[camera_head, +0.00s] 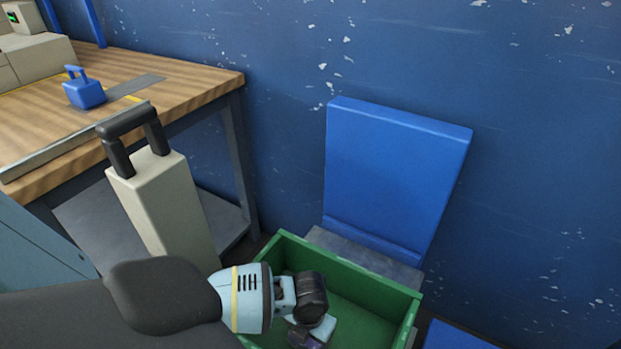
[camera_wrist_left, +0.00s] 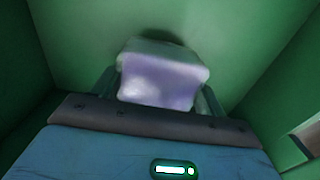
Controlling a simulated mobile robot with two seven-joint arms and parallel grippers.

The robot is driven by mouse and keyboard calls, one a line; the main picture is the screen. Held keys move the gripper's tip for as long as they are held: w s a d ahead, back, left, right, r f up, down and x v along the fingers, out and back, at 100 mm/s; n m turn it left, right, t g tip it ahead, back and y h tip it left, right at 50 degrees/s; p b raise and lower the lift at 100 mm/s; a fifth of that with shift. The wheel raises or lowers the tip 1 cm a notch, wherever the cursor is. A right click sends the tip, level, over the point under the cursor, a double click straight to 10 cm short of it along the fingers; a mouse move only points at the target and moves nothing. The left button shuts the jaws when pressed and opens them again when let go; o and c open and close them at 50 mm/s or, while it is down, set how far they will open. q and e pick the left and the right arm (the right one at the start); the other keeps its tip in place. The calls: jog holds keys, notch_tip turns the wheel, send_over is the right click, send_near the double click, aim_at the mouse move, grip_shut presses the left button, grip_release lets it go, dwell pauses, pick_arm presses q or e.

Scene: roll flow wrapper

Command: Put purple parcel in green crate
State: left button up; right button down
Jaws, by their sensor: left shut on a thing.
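The green crate (camera_head: 375,279) stands on the floor at the bottom middle of the head view, and its green walls surround the left wrist view (camera_wrist_left: 272,75). My left gripper (camera_head: 305,334) reaches down inside it, partly hidden by my own wrist. In the left wrist view the gripper (camera_wrist_left: 160,92) is shut on the pale purple parcel (camera_wrist_left: 160,82), which sits between its two fingers. Only a small dark part of the parcel shows in the head view. I cannot tell whether the parcel touches the crate floor. My right gripper is not in view.
A wooden table (camera_head: 190,85) with a blue handled block (camera_head: 85,92) stands at the left. A beige block with a black handle (camera_head: 160,195) rises beside it. A blue panel (camera_head: 395,175) leans behind the crate against the blue wall. The visible crate floor (camera_head: 360,322) is bare.

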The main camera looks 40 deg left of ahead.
pick_arm(q)
notch_tip(320, 180, down, 2)
jog(key=shift+f+b, duration=0.1)
jog(key=shift+b, duration=0.55)
jog(key=shift+r, duration=0.2)
jog(key=shift+f, duration=0.2)
jog(key=o, duration=1.1)
